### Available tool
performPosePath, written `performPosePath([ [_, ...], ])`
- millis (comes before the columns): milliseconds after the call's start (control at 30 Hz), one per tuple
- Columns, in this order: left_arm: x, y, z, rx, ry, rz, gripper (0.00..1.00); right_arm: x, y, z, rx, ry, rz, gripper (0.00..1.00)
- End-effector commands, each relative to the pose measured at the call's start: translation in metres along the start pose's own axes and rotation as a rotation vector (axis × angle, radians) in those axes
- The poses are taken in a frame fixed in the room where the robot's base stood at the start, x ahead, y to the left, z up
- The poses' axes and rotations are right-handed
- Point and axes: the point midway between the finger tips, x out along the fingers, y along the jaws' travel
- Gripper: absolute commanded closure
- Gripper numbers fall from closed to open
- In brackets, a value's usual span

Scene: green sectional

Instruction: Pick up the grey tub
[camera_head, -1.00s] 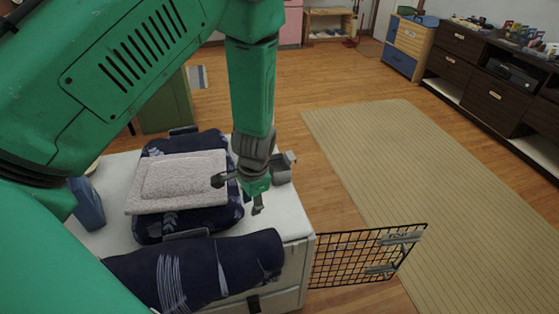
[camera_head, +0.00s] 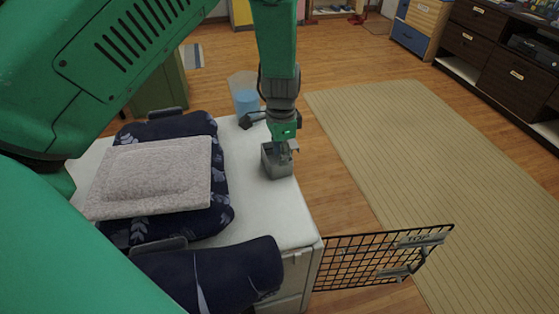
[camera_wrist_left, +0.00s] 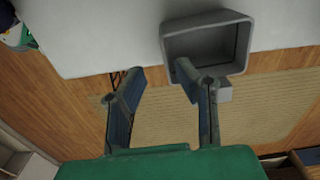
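The grey tub (camera_head: 279,172) is a small open box near the right edge of the white cabinet top (camera_head: 262,215). In the left wrist view the tub (camera_wrist_left: 208,45) shows its open inside. My left gripper (camera_head: 267,139) is above the tub with its fingers spread, empty. In the left wrist view my left gripper (camera_wrist_left: 158,70) has one fingertip overlapping the tub's near wall and the other finger off to the left. I cannot tell whether that fingertip is inside the rim or touching. My right gripper is not in view.
A dark blue patterned cushion with a grey pad (camera_head: 150,175) lies left of the tub, and a dark blue roll (camera_head: 225,275) is in front. A black wire grid (camera_head: 375,258) sticks out at the right. A light blue bin (camera_head: 246,100) stands behind.

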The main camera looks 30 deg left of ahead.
Motion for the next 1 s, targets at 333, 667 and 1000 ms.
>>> performPosePath([
  [333, 0.036, -0.003, 0.005, -0.003, 0.001, 0.004, 0.72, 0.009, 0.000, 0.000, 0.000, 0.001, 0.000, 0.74],
  [667, 0.073, -0.003, 0.006, -0.003, 0.002, 0.001, 0.72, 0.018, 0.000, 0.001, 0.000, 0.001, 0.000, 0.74],
  [1000, 0.073, -0.004, 0.006, -0.003, 0.002, 0.002, 1.00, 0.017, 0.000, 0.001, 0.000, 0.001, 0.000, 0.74],
])
